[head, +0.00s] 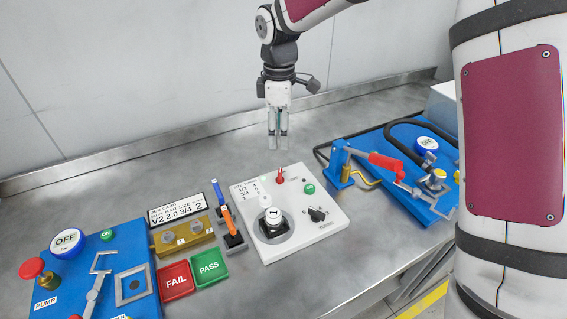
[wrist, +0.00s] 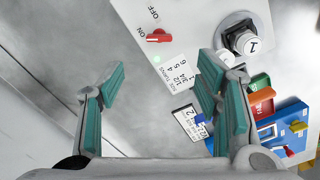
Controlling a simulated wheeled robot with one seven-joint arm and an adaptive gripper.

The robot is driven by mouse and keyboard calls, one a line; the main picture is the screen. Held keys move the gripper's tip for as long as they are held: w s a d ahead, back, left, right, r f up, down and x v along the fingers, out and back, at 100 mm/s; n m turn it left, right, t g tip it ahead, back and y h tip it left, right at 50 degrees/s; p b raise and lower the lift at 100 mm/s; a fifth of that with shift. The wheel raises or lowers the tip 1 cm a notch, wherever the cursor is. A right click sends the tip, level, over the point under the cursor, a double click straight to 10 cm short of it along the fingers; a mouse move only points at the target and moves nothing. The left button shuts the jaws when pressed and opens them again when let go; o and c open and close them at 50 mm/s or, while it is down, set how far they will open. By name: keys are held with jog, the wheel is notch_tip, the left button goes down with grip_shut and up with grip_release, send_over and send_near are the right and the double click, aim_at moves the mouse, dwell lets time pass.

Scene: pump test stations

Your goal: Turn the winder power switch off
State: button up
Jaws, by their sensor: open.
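The winder is a white box (head: 310,231) on the steel bench. Its red power switch (head: 280,175) is at the back edge of the top, and it also shows in the wrist view (wrist: 159,37). The ON and OFF labels are beside it. The switch handle lies roughly across the picture in the wrist view, one end toward ON. A small green light (wrist: 157,58) beside it looks lit. My gripper (head: 278,146) is open and empty, above and behind the switch, apart from it. In the wrist view the switch lies beyond the fingertips (wrist: 162,80).
The winder top also carries a spool marked 1 (head: 273,216), a black knob (head: 317,214) and a green button (head: 309,189). A blue pump station (head: 385,165) stands right, another (head: 130,262) left. FAIL (head: 176,280) and PASS (head: 209,267) trays lie in front. A wall is behind.

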aim_at(280, 173)
notch_tip(280, 173, down, 14)
jog(key=shift+w+f+p, duration=0.1)
jog(key=shift+p, duration=0.5)
jog(key=shift+c, duration=0.3)
jog(key=c, duration=1.1)
